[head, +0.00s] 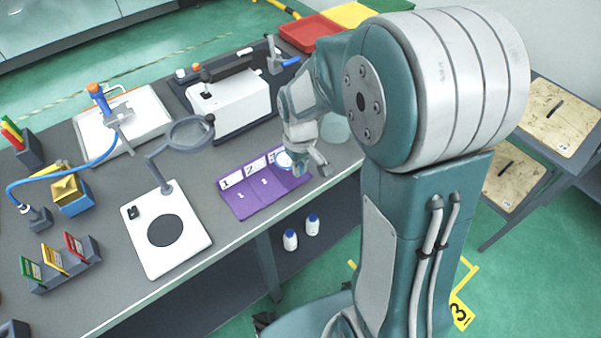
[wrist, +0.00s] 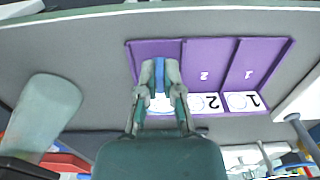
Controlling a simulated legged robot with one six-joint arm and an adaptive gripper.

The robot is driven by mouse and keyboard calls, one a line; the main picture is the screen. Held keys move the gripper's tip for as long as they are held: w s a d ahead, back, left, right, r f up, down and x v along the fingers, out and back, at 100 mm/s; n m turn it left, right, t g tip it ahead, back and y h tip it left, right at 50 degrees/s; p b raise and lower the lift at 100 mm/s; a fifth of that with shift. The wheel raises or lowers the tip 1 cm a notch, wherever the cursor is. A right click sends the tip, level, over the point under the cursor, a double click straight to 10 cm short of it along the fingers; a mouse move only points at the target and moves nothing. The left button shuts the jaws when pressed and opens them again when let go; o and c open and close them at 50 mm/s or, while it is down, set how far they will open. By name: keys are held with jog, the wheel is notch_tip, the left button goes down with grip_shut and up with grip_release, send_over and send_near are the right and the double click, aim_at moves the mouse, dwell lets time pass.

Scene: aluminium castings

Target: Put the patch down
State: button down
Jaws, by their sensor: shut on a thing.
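The purple tray (head: 241,204) lies flat on the grey bench, with numbered compartments side by side. It also shows in the wrist view (wrist: 208,58), where the numbers 1 and 2 can be read. My gripper (wrist: 159,68) is shut on a narrow blue piece, which I take to be the patch (wrist: 159,76), over the end compartment beside 2. The fingers hide much of this compartment and its label. In the head view my gripper (head: 303,165) is at the tray's right end. I cannot tell whether the patch touches the tray.
A translucent cup (wrist: 43,115) stands near the gripper. A white box-shaped machine (head: 230,105) stands behind the tray. A magnifier on a white base (head: 188,250) stands to the left. The bench's front edge runs close to the tray; two bottles (head: 290,240) stand below.

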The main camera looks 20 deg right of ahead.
aim_at(299, 181)
jog(key=shift+w+a+f, duration=0.2)
jog(key=shift+w+f, duration=0.45)
jog(key=shift+f, duration=0.25)
jog(key=shift+d+f, duration=0.2)
jog(key=shift+f, duration=0.6)
jog(key=shift+d+f, duration=0.2)
jog(key=shift+f, duration=0.55)
jog(key=c, duration=0.8)
grip_release()
jog(key=shift+a, duration=0.25)
jog(key=shift+d, duration=0.1)
